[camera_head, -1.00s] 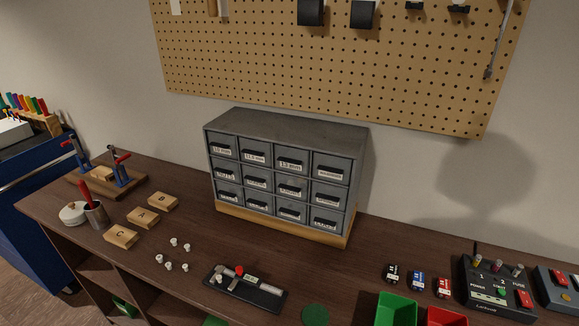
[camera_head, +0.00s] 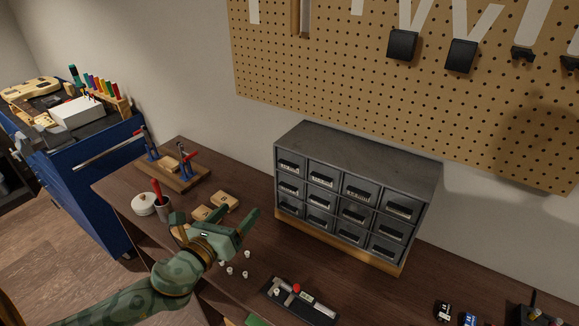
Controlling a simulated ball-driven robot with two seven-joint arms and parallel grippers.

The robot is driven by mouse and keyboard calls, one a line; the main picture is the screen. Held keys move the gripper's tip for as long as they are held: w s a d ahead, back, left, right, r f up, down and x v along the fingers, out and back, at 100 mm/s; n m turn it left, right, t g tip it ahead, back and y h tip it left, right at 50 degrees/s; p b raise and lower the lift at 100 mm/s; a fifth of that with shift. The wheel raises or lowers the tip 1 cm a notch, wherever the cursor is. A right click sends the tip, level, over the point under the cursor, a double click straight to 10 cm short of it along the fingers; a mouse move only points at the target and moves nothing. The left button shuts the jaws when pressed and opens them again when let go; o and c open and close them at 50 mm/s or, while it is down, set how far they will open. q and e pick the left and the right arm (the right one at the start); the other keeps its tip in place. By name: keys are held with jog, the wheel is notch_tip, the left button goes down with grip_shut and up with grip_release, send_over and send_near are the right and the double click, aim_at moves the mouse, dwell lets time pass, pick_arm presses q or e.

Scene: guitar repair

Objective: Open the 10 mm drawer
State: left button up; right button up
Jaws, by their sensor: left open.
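The grey drawer cabinet (camera_head: 350,195) stands on its wooden base on the bench, with rows of small drawers. The 10 mm drawer (camera_head: 289,163) is at the top left of its front and looks closed; its label is too small to read now, but reads 10 mm in the earlier frame. My left gripper (camera_head: 214,219) is open and empty, left of the cabinet and apart from it, over the bench near the wooden blocks. Its arm hides part of the bench. My right gripper is not in view.
Wooden blocks (camera_head: 225,201) lie partly behind my left gripper. Several small white knobs (camera_head: 247,254) and a black tray (camera_head: 300,302) lie in front of the cabinet. The pegboard (camera_head: 400,90) hangs above.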

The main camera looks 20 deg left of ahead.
aim_at(287, 165)
pick_arm(q)
jog(key=w+d+m, duration=0.1)
jog(key=w, duration=0.4)
jog(key=w+d+r+m+h, duration=0.1)
jog(key=w+m, duration=0.1)
jog(key=w, duration=0.3)
jog(key=w+d+r+m+h, duration=0.1)
jog(key=w, duration=0.4)
jog(key=shift+w+d+r+p, duration=0.25)
jog(key=shift+w+p, duration=0.1)
jog(key=shift+p, duration=0.05)
jog(key=shift+w+d, duration=0.1)
jog(key=shift+w, duration=0.5)
